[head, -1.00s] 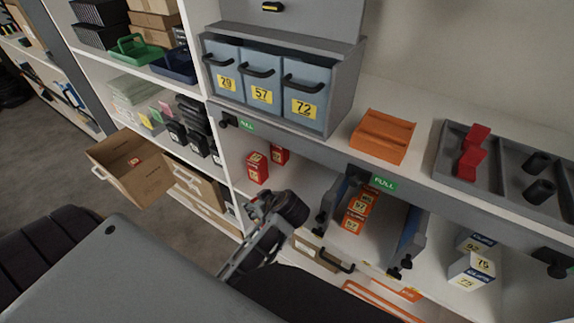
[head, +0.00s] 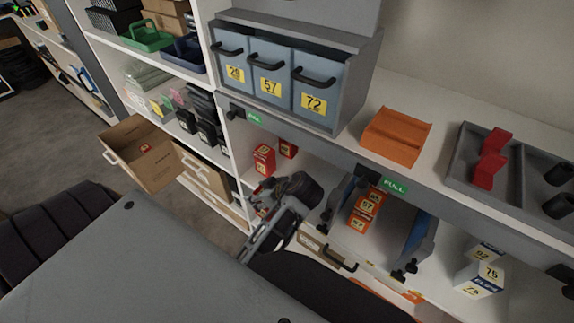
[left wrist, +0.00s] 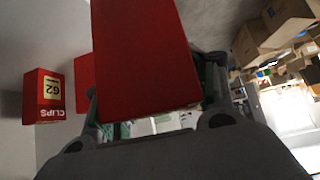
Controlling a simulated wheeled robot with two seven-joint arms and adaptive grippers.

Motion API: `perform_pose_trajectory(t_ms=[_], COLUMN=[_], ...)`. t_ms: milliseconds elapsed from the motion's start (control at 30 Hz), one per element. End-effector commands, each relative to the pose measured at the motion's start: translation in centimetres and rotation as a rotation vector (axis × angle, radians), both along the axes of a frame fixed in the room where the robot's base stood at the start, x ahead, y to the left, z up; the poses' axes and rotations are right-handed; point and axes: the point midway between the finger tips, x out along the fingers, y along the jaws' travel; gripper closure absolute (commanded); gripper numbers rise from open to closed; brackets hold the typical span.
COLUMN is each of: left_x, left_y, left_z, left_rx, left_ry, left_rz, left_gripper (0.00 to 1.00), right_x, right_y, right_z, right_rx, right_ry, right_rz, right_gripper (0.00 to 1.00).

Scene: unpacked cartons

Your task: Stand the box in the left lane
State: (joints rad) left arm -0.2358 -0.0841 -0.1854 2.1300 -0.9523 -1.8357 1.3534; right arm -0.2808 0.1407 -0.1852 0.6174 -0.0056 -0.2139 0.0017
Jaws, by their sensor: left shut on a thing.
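My left gripper (head: 262,197) is at the front of the lower shelf, just below and in front of two red boxes. In the left wrist view its fingers (left wrist: 150,112) are shut on a red box (left wrist: 145,50), which fills the upper middle. In the head view the gripper mostly hides this held box. The standing red boxes are a near one (head: 264,160) and a far one (head: 288,148), in the left lane. A red box marked CLIPS 62 (left wrist: 44,95) stands left of the held box in the wrist view. My right gripper is not in view.
Orange boxes (head: 365,207) stand between blue dividers (head: 412,243) in the middle lane. White-and-blue boxes (head: 480,278) stand to the right. Above are blue numbered bins (head: 270,82), an orange holder (head: 396,136) and a grey tray (head: 517,165).

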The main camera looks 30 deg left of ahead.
Motion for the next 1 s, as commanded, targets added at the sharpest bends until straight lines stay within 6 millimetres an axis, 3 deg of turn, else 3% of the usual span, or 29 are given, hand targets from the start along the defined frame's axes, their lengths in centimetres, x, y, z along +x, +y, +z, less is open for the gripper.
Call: perform_pose_trajectory(t_ms=[1000], left_x=[10.3], left_y=[0.8], left_z=[0.1], left_rx=[0.001], left_ry=[-0.001], left_rz=[-0.001], left_gripper=[0.80], right_x=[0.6], right_y=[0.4], right_z=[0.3], right_rx=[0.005], right_ry=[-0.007], right_rz=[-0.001], right_gripper=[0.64])
